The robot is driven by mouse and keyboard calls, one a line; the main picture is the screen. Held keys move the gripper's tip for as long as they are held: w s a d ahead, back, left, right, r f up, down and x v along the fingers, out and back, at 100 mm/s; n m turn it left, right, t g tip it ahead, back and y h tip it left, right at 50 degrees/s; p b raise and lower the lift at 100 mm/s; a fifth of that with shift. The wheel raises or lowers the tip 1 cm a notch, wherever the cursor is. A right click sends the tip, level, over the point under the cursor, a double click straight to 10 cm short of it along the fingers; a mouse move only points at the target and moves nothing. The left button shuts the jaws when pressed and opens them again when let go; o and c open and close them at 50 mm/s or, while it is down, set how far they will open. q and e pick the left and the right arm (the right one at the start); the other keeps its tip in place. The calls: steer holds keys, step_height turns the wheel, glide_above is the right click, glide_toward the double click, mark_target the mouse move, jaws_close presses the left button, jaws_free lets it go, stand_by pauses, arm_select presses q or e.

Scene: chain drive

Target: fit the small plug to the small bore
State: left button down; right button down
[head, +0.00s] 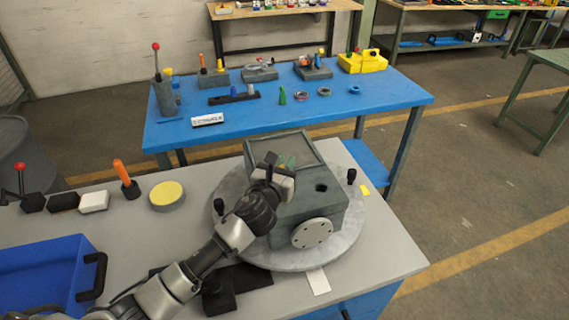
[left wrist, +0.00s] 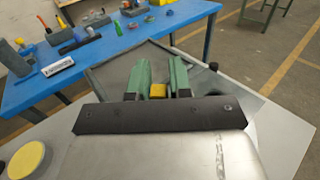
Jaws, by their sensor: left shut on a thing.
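My left gripper (head: 286,163) reaches over the grey-green housing on the turntable. In the left wrist view its green fingers (left wrist: 158,85) are shut on a small yellow piece, taken as the small plug (left wrist: 158,91); only its near end shows. A dark round bore (head: 321,187) is open in the housing's top (head: 335,195), to the right of the gripper. The gripper and wrist cover the housing's left part, so I cannot tell whether another bore is there. My right gripper is not in view.
The housing stands on a round grey turntable (head: 350,235) with black knobs. A blue bin (head: 40,275), a yellow-topped disc (head: 167,194) and an orange-handled tool (head: 122,172) are at left. A blue table (head: 390,95) with several parts stands behind.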

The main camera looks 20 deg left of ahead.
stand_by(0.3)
arm_select(q)
steer(key=shift+p, duration=0.6)
stand_by(0.8)
steer(key=shift+f+b, duration=1.65)
steer(key=shift+f, duration=0.45)
steer(key=c, duration=1)
jaws_free()
steer(key=shift+r, duration=0.1)
steer(key=shift+o, duration=0.2)
steer(key=shift+s, duration=0.1)
steer(key=s, duration=0.3)
steer(key=s+b, duration=0.1)
steer(key=s, duration=0.5)
steer(key=shift+s+a, duration=0.25)
steer(key=shift+a, duration=0.15)
steer(key=shift+s+b, duration=0.3)
steer(key=shift+s, duration=0.3)
